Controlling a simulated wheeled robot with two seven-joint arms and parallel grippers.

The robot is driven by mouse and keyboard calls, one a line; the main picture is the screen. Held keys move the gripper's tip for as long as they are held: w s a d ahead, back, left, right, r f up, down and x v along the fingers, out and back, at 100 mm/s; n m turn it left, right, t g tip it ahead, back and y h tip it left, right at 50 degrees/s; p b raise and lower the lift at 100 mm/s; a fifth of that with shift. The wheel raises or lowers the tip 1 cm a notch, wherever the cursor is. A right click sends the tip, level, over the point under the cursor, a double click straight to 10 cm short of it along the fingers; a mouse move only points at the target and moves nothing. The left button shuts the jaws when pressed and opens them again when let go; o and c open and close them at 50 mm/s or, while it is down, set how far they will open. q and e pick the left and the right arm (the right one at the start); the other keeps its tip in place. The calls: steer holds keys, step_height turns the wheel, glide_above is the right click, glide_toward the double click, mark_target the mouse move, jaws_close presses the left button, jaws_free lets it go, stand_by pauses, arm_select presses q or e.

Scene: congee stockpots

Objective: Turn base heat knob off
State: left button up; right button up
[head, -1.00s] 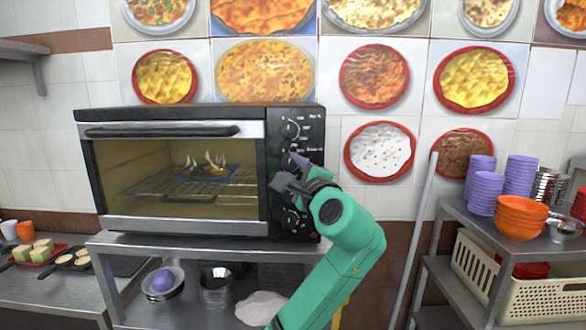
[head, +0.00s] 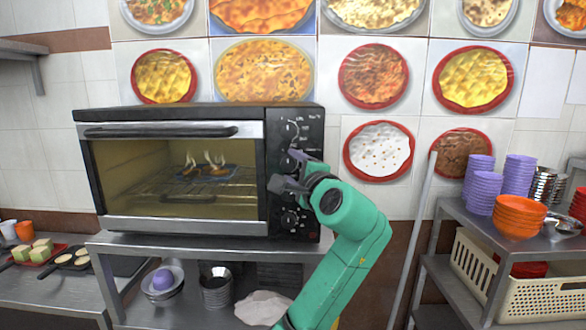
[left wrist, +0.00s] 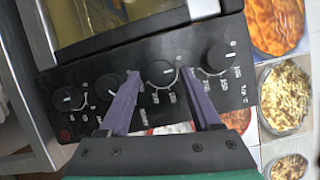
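The black oven (head: 180,172) stands on a metal table, with a column of several round knobs on its right-hand panel (head: 309,130). The labels are too small to read, so I cannot tell which is the base heat knob. My left gripper (head: 287,170) is at this panel in the head view, hiding part of it. In the left wrist view, the left gripper's purple fingers (left wrist: 158,78) are spread apart. A knob with a white mark (left wrist: 161,73) shows between the fingertips; contact is unclear. A lower knob (left wrist: 68,97) and an upper knob (left wrist: 220,57) lie outside them. My right gripper is not in view.
The oven shows food on a rack behind its glass door. The metal table (head: 190,247) has bowls on its lower shelf. A shelf at right (head: 470,225) holds purple bowls (head: 482,177) and orange bowls (head: 519,215). A grey pole (head: 418,235) leans between oven and shelf.

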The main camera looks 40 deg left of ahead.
arm_select(q)
steer(key=shift+d, duration=0.1)
steer(key=shift+s+d+f+b, duration=0.1)
steer(key=shift+s+d+b, duration=0.15)
steer(key=shift+d+b, duration=0.1)
steer(key=b+v, duration=0.4)
steer(key=v, duration=0.9)
steer(key=shift+s+d, duration=0.2)
steer(key=shift+d, duration=0.05)
